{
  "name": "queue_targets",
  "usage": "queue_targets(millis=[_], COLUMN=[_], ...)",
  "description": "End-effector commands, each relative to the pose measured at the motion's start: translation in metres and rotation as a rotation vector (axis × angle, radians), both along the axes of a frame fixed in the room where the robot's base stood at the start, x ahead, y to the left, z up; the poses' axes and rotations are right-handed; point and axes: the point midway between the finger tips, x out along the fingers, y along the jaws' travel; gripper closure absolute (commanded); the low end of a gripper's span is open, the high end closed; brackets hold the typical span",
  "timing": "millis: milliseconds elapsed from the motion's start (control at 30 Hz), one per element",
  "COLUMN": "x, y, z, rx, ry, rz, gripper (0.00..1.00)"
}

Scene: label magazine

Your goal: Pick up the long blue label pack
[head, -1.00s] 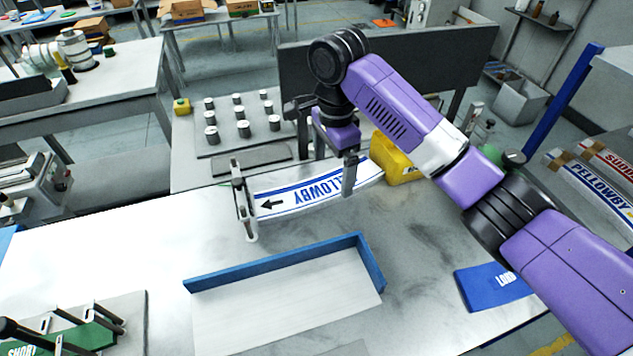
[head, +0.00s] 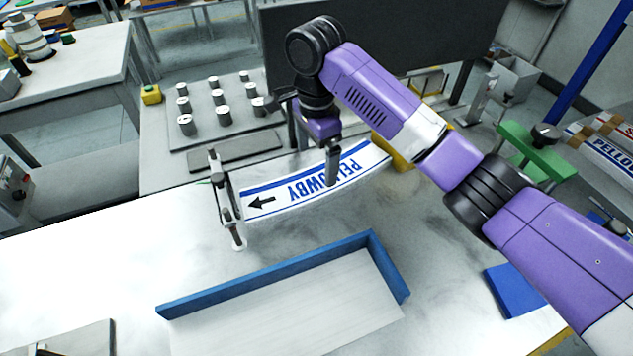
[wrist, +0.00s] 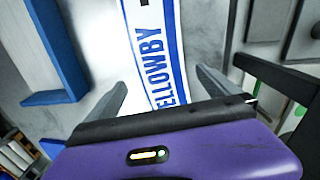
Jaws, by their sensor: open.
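A long, curved white strip with blue edge bands, blue PELLOWBY lettering and a black arrow (head: 290,191) lies beyond the middle of the table. It looks like the long blue label pack. It also shows in the wrist view (wrist: 150,45), running between my fingers. My gripper (head: 332,182) is over its middle, fingers pointing down. I cannot tell how far the fingertips are above the table. Nothing is held.
A grey post fixture (head: 222,197) stands at the strip's left end. A yellow block (head: 398,160) is by its right end. A tray with blue walls (head: 270,272) lies in front. A blue card (head: 515,291) lies at right.

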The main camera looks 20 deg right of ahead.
Motion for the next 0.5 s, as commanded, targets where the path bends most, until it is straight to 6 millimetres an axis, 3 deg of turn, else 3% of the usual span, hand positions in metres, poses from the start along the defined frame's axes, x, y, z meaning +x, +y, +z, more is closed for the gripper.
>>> queue_targets(millis=[500], x=[0.0], y=[-0.01], z=[-0.059], rx=[-0.001], ry=[0.003], rz=[0.0], gripper=[0.0])
